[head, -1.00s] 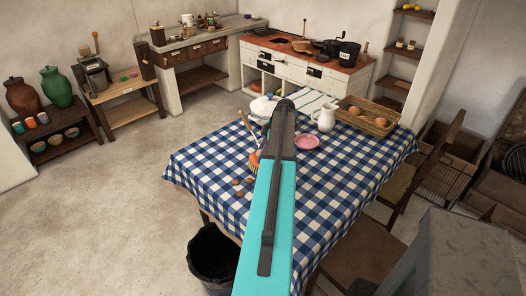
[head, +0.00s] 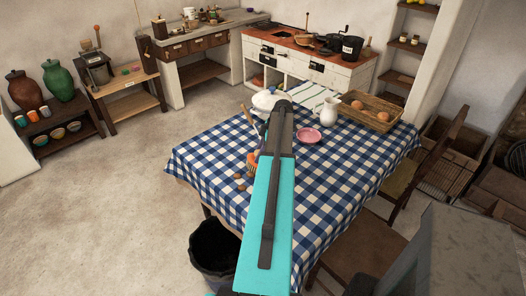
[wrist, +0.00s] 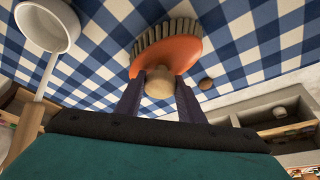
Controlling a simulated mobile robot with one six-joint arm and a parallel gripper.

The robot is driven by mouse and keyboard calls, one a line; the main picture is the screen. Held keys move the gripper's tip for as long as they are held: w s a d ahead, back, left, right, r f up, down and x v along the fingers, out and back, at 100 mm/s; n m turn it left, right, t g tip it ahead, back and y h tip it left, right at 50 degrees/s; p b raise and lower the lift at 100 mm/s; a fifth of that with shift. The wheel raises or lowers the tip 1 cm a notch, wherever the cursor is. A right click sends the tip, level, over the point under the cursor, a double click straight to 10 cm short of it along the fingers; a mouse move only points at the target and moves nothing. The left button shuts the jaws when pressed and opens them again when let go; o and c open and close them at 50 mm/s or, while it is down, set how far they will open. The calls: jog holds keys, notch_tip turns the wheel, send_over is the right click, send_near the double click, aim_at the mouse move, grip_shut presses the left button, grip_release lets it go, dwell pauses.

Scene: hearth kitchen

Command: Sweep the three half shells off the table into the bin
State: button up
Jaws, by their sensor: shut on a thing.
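My gripper (wrist: 160,84) is shut on the wooden knob of a brush (wrist: 168,52) with an orange body and grey bristles. The brush is over the blue-checked table (head: 205,155), and its orange edge (head: 252,159) shows beside my arm in the head view. Three small brown half shells lie close together near the table's left front edge: one at the left (head: 237,175), one at the right (head: 250,175), one nearer (head: 241,188). One brown shell (wrist: 206,84) shows right of the brush in the wrist view. The black bin (head: 212,248) stands on the floor below that edge.
A white-bowled ladle (wrist: 48,27) is left of the brush in the wrist view. The left floor is clear.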

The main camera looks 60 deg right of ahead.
jog(key=shift+w+a+p, duration=0.2)
jog(key=shift+w+a, duration=0.25)
jog(key=shift+a, duration=0.95)
jog(key=shift+w+a+p, duration=0.2)
jog(key=shift+w+a, duration=0.25)
jog(key=shift+a, duration=1)
jog(key=shift+w+a+p, duration=0.2)
jog(key=shift+w+a, duration=0.25)
jog(key=shift+a, duration=0.95)
jog(key=shift+w+a+b, duration=0.35)
jog(key=shift+w+a, duration=0.25)
jog(key=shift+a, duration=1.15)
jog(key=shift+w+a+b, duration=0.3)
jog(key=shift+w+a, duration=0.25)
jog(key=shift+a, duration=1.15)
jog(key=shift+w+a+b, duration=0.35)
jog(key=shift+w+a, duration=0.25)
jog(key=shift+a, duration=1.15)
notch_tip(320, 180, up, 7)
jog(key=p, duration=0.2)
jog(key=shift+f+p, duration=0.2)
jog(key=shift+p, duration=0.2)
jog(key=shift+w+a+m, duration=0.1)
jog(key=shift+m, duration=0.2)
